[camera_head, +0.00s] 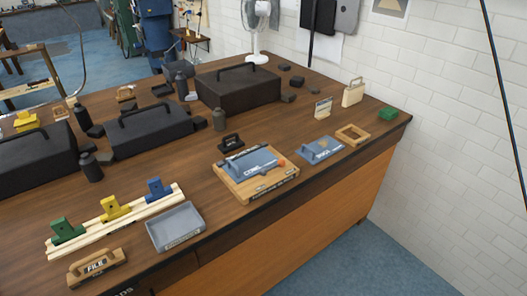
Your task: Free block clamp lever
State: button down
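A wooden board (256,192) near the right front of the workbench carries a blue-grey plate (247,164) with dark lettering. A small orange-red part (281,162) shows at the plate's right side. Green (66,230), yellow (115,208) and blue (157,190) clamp-like blocks stand in a row on a pale wooden rail (92,229) at the left front. I cannot tell which part is the block clamp lever. My gripper is not in view.
A grey tray (175,228) and a wooden handled piece marked FILE (97,267) lie near the front edge. A smaller blue plate (319,147), wooden frame (353,134) and green block (388,113) sit at right. Dark cases (238,88) stand behind. A white tiled wall borders the right.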

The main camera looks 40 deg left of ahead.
aim_at(281, 162)
jog(key=u, duration=1.4)
